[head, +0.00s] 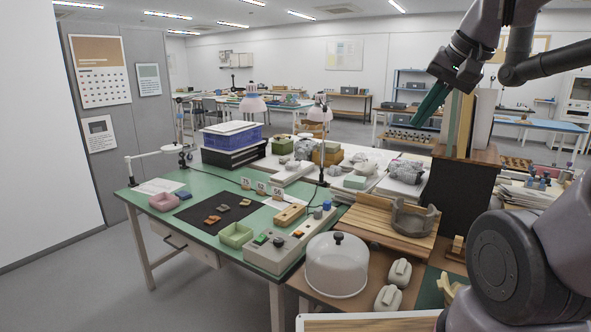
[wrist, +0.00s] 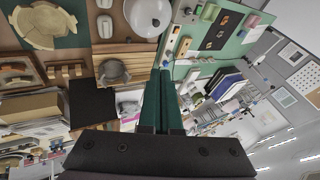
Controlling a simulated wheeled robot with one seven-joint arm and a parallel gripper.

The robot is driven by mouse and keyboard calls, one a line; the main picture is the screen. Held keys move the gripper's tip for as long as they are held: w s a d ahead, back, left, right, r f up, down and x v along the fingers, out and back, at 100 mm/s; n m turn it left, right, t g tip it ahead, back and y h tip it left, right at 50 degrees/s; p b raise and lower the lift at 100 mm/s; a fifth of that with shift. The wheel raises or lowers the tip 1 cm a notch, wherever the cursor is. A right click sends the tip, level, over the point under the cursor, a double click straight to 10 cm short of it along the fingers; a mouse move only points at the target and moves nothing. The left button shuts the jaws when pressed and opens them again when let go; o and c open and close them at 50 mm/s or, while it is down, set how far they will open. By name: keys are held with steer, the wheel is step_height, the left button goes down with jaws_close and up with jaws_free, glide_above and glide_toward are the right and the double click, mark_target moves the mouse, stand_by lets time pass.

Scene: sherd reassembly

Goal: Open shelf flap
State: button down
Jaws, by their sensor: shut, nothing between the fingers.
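A small wooden shelf unit (head: 478,154) stands at the right in the head view, with upright books or boards on its top. A dark, flat panel (head: 452,197) covers its front below the top board and looks like the shelf flap. It hangs upright and looks closed. In the wrist view the dark panel (wrist: 93,102) shows left of the fingers. My gripper (head: 420,117), with long green fingers, is in the air above and left of the shelf unit, apart from the panel. Its fingers (wrist: 161,75) are shut with nothing between them.
A wooden board with a grey broken vessel (head: 412,219) lies left of the panel. A clear dome (head: 337,264) and pale stands are nearer. The green table (head: 150,210) carries sherds, trays and a lamp. Papers lie right of the shelf unit.

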steer(key=shift+s+d+r+n+t+h, duration=0.1)
steer(key=shift+s+r+n+t+h, duration=0.15)
steer(key=shift+s, duration=0.4)
steer(key=shift+s+d+r+n+t+h, duration=0.15)
steer(key=shift+s+r+n, duration=0.15)
steer(key=shift+s, duration=0.3)
steer(key=c, duration=1.1)
jaws_free()
steer(key=shift+s+r, duration=0.15)
steer(key=shift+s, duration=0.05)
steer(key=shift+o, duration=1.4)
steer(key=shift+w, duration=0.25)
steer(key=m+g+h, duration=0.2)
steer(key=g+h, duration=0.2)
steer(key=h, duration=0.2)
glide_above(374, 244)
steer(key=s+a, duration=0.2)
steer(key=a, duration=0.2)
step_height(374, 244, down, 40)
steer(key=shift+s+a, duration=0.1)
steer(key=shift+a, duration=0.05)
steer(key=shift+h, duration=0.3)
steer(key=x, duration=1.1)
steer(key=shift+s+a, duration=0.1)
steer(key=shift+s, duration=0.05)
